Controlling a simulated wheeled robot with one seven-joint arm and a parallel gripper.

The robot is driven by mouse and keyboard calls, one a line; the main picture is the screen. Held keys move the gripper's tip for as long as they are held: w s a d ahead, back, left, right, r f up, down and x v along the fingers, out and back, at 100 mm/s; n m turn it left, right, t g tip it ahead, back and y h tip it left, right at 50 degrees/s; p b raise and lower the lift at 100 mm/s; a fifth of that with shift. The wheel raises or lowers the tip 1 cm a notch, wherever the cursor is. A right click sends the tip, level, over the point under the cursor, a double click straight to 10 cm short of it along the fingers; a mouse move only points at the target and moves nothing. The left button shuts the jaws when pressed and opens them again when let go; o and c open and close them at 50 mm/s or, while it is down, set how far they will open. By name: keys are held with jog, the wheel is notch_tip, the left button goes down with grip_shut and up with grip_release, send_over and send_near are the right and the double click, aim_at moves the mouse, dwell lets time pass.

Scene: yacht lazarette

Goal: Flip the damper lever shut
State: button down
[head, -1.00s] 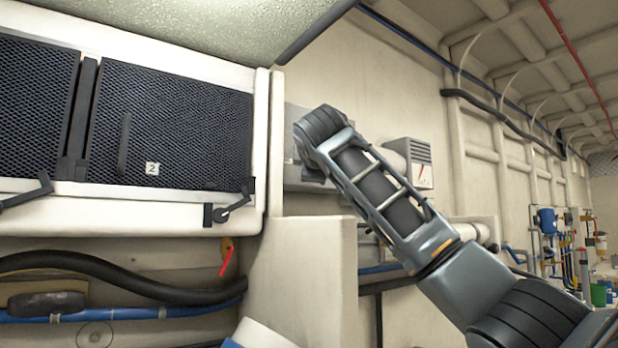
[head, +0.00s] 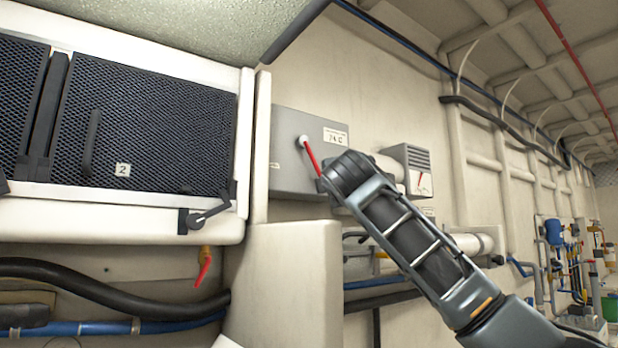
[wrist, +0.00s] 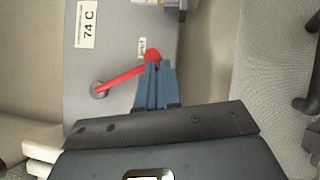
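The damper lever (head: 311,155) is a thin red bar on a grey box (head: 290,130) on the wall. In the head view it slants down and right from its round pivot, and its lower end is hidden by my arm. In the wrist view the lever (wrist: 122,76) runs from the pivot to a red knob (wrist: 152,56). My gripper (wrist: 159,66) has its blue fingers together, their tips at the knob and partly overlapping it. I cannot tell whether they touch it. My fingers are hidden in the head view.
A mesh-fronted locker (head: 150,120) marked 2 is left of the box, with a dark latch (head: 207,216) and another red-handled valve (head: 203,268) below. A louvred gauge unit (head: 412,170) and pipes are close on the right. Black and blue hoses run low left.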

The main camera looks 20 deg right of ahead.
jog(key=n, duration=0.1)
jog(key=d+n+t, duration=0.1)
jog(key=shift+w+n, duration=0.2)
jog(key=shift+n, duration=0.2)
jog(key=shift+r, duration=0.15)
jog(key=b+v, duration=0.2)
jog(key=v, duration=0.6)
jog(key=shift+b, duration=0.35)
jog(key=shift+d, duration=0.2)
